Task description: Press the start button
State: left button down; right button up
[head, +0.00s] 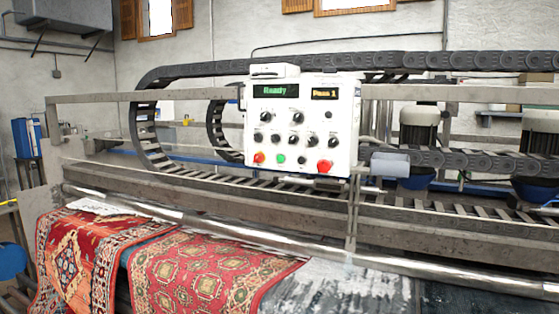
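A white control panel (302,120) is mounted on the scrubber's rail, near the middle of the head view. It carries a green-lit display reading "Ready" (275,91) and an amber one reading "Pass 1" (325,94). Below are several dark knobs. Along the bottom row are an orange-red button (259,157), a green button (281,159), a small dark button (301,160) and a larger red button (324,167). Any button labels are too small to read. Neither of my grippers shows in the head view.
A long metal roller (200,220) runs across in front of the panel. Patterned red rugs (205,270) and a worn grey-blue one (350,288) hang below it. Dark cable chains (440,60) run above and beside the panel. The space directly before the panel looks clear.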

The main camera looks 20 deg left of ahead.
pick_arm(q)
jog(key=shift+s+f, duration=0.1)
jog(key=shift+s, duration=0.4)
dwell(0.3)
